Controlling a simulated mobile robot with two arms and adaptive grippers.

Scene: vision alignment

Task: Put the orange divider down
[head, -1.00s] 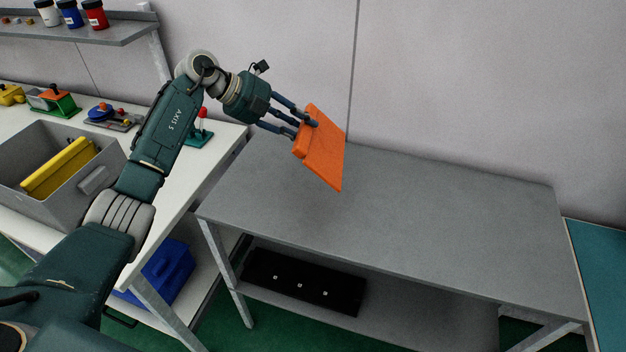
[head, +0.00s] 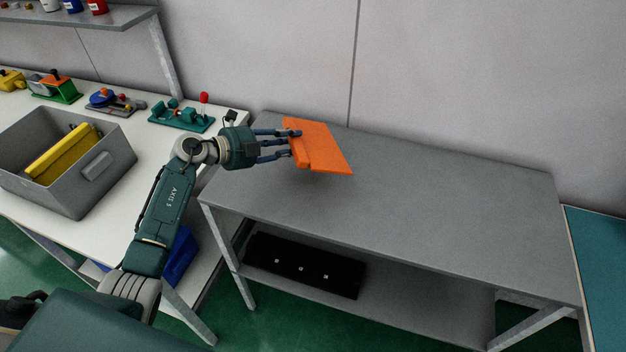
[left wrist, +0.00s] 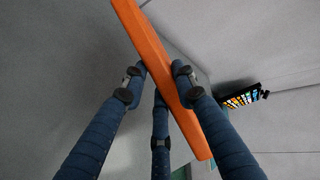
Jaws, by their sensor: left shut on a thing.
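The orange divider (head: 325,150) is a flat plate with a thicker edge strip, over the left back part of the grey table (head: 430,220). My left gripper (head: 292,146) is shut on the thicker edge of the divider. The divider lies closer to flat, with a shadow below it; whether it touches the table I cannot tell. In the left wrist view the divider (left wrist: 160,75) runs edge-on between the blue fingers (left wrist: 158,85). My right gripper is not in view.
A white bench (head: 135,185) at left holds a grey bin (head: 55,195) with a yellow divider (head: 65,155) and several small fixtures. The table's middle and right are clear.

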